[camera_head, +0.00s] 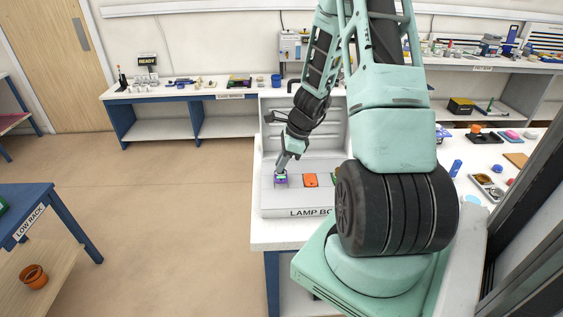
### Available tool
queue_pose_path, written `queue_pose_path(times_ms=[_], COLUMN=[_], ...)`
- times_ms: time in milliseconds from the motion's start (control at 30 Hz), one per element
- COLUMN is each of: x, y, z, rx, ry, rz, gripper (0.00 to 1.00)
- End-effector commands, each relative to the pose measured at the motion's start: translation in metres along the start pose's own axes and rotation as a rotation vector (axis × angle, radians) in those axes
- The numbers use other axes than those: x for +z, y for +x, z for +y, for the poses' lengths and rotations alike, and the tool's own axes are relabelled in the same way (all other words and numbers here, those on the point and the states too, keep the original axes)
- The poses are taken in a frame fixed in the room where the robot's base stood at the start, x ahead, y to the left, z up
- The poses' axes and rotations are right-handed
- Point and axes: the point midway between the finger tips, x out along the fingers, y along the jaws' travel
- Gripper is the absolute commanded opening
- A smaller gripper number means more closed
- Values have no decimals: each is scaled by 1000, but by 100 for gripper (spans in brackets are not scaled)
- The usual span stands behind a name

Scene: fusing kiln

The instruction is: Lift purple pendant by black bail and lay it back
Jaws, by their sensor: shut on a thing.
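The purple pendant (281,183) is at the left part of the grey lamp box (300,202). It is small here, and a bit of green shows at its top. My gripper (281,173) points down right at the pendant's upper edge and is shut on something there. The black bail is too small and covered to make out. I cannot tell whether the pendant touches the box surface or hangs just above it.
An orange pendant (310,180) lies right of the purple one, with a green piece beside it, partly behind my arm. The lamp box's raised lid (275,110) stands behind. Trays and small items lie on the white table at right. A blue low rack (38,218) stands at left.

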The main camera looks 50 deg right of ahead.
Motion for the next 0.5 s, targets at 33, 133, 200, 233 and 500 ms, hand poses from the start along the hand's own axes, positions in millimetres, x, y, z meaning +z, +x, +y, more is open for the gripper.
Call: queue_pose_path(times_ms=[33, 133, 200, 233, 500], x=[0, -1, -1, -1, -2], y=[1, 2, 3, 3, 6], z=[0, 0, 0, 0, 0], rx=[0, 0, 0, 0, 0], ry=[0, 0, 0, 0, 0], rz=[0, 0, 0, 0, 0], gripper=[0, 0, 0, 0, 0])
